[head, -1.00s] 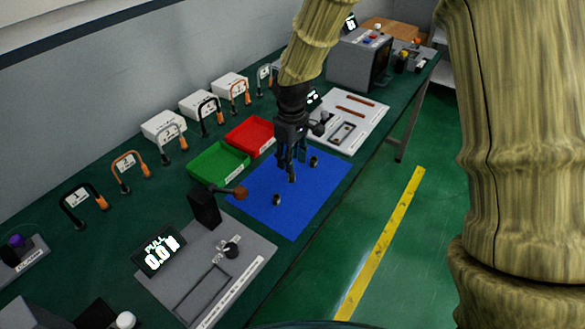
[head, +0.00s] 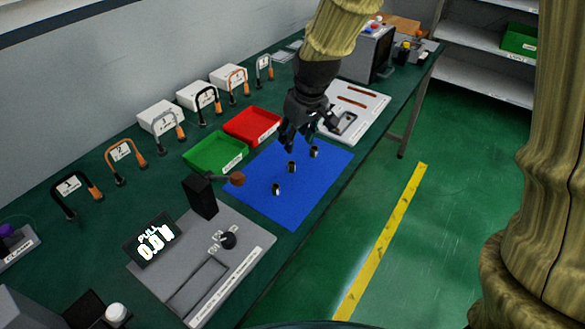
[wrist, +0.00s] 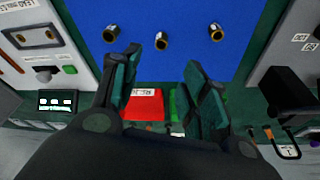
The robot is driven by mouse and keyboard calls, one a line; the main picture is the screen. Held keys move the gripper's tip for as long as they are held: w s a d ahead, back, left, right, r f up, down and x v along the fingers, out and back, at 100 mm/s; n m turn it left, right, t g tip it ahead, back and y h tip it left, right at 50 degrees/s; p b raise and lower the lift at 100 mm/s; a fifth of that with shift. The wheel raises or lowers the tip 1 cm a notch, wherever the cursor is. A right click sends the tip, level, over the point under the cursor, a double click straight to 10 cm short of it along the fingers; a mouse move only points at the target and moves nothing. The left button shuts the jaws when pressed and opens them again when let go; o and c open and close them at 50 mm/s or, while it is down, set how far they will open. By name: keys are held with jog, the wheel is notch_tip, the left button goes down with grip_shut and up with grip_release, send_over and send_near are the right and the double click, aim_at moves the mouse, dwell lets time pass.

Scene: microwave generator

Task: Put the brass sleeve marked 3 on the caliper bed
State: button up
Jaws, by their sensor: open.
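Three short brass sleeves stand on the blue mat (head: 250,190): a near one (head: 276,189), a middle one (head: 291,166) and a far one (head: 313,152). They also show in the wrist view, at left (wrist: 112,33), middle (wrist: 161,40) and right (wrist: 214,31). No number is readable on any sleeve. My gripper (head: 300,140) is open and empty above the mat's far-left part, with its fingers apart in the wrist view (wrist: 163,68). The middle sleeve appears between the fingertips but apart from them. A pale board with a slotted fixture (head: 347,123) stands beyond the mat; I cannot tell whether this is the caliper bed.
A green tray (head: 215,165) and a red tray (head: 252,137) border the mat's left side. A grey pull-reading station (head: 245,242) with a black post (head: 200,197) stands nearer. Several numbered handles and white boxes line the wall side. The aisle right of the bench is clear.

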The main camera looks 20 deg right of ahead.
send_over(292, 163)
jog(key=shift+s+d+f, duration=0.1)
jog(key=shift+s+f, duration=0.05)
jog(key=shift+f, duration=0.75)
jog(key=shift+s+d+f, duration=0.1)
jog(key=shift+s+f, duration=0.05)
jog(key=shift+f, duration=0.7)
jog(key=shift+s+f, duration=0.15)
jog(key=shift+f, duration=0.75)
jog(key=shift+s+p+x, duration=0.15)
jog(key=shift+p+x, duration=0.25)
jog(key=shift+x, duration=0.55)
jog(key=shift+s+p+x, duration=0.2)
jog(key=shift+p+x, duration=0.15)
jog(key=shift+x, duration=1.55)
grip_shut()
